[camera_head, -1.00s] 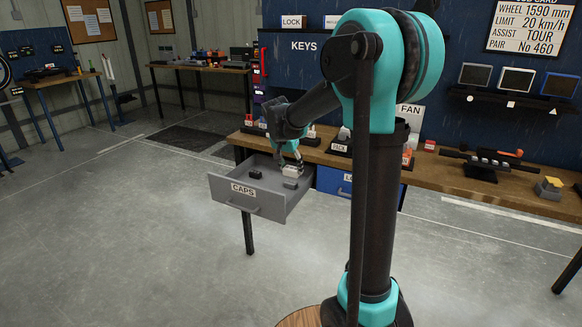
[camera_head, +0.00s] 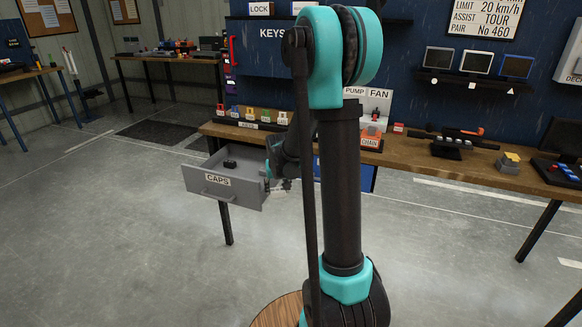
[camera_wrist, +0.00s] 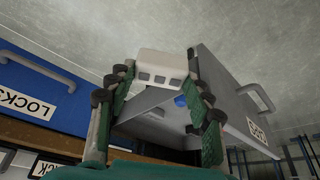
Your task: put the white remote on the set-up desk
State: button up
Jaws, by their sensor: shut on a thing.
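The white remote (camera_wrist: 160,66), a small white block with dark buttons on one face, is between the fingers of my gripper (camera_wrist: 158,84) in the wrist view. My gripper is shut on it. In the head view my gripper (camera_head: 281,184) is small and partly hidden by my arm, just right of the open grey CAPS drawer (camera_head: 219,187); the remote is not clear there. I cannot tell which table is the set-up desk.
A long wooden bench (camera_head: 400,158) carries a CHAIN holder, a dark stand and a yellow-topped block. A blue LOCKS drawer (camera_wrist: 38,88) is beside the CAPS drawer, which holds a dark item (camera_head: 230,163). Open floor (camera_head: 130,260) lies in front.

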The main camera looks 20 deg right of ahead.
aim_at(406, 155)
jog(key=k+l, duration=0.1)
jog(key=l, duration=0.4)
jog(key=k+l, duration=0.1)
jog(key=l, duration=0.4)
jog(key=k+l, duration=0.1)
jog(key=l, duration=0.4)
